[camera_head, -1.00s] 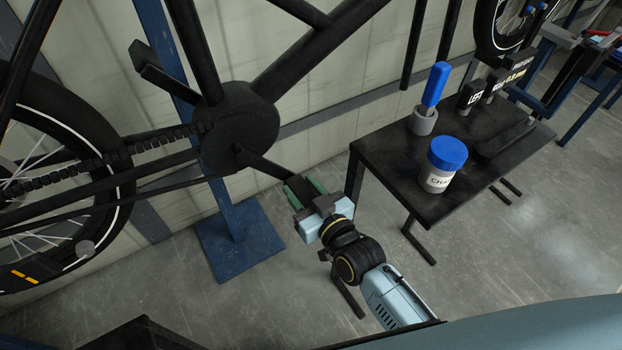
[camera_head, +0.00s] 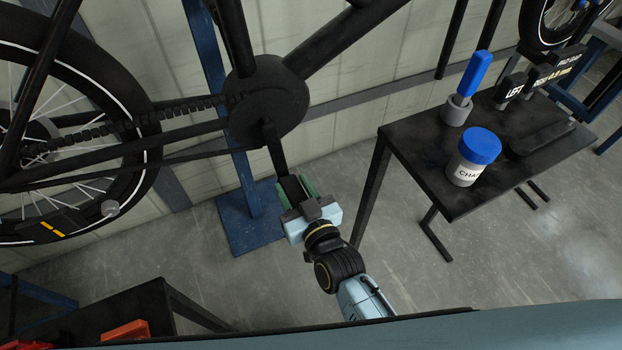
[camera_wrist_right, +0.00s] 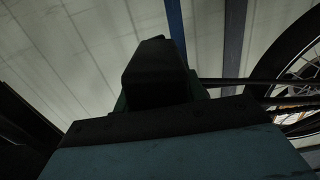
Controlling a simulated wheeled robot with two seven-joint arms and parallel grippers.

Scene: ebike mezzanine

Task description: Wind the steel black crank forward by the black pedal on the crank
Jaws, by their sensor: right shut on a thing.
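The black crank (camera_head: 275,152) runs down from the round black hub (camera_head: 266,100) of the bike, leaning slightly right at its lower end. The black pedal (camera_head: 291,187) is at that lower end. My right gripper (camera_head: 299,192), with green finger pads, is shut on the pedal from below and partly covers it. In the right wrist view, the dark pedal block (camera_wrist_right: 155,72) fills the middle, between the fingers. My left gripper is not in view.
A black table (camera_head: 425,175) at right carries a white jar with a blue lid (camera_head: 472,157) and a blue-handled tool in a grey cup (camera_head: 457,109). The rear wheel (camera_head: 148,165) is at left. A blue stand foot (camera_head: 240,240) is behind the gripper. A dark table (camera_head: 150,305) is at lower left.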

